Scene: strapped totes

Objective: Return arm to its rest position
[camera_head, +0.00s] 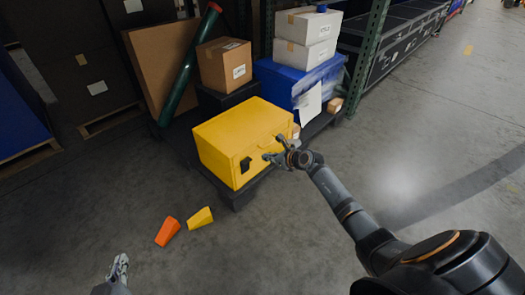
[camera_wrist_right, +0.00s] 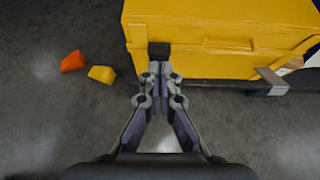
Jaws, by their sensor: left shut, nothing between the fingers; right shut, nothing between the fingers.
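My right gripper (camera_head: 274,152) is in front of the yellow tote (camera_head: 228,130), near the tote's right front side in the head view. In the right wrist view my right gripper (camera_wrist_right: 160,70) has its fingertips together with nothing between them, and they overlap the lower edge of the yellow tote (camera_wrist_right: 205,62) just below a black latch (camera_wrist_right: 158,50). I cannot tell whether they touch it. My left gripper (camera_head: 118,268) is low at the bottom left of the head view, shut and empty, above bare floor.
An orange wedge (camera_head: 167,231) and a yellow wedge (camera_head: 200,217) lie on the floor. The tote sits on a dark low platform (camera_head: 238,196). Behind it are a cardboard box (camera_head: 223,68), a blue tote (camera_head: 285,82) and a green rack post (camera_head: 366,60). Floor to the right is open.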

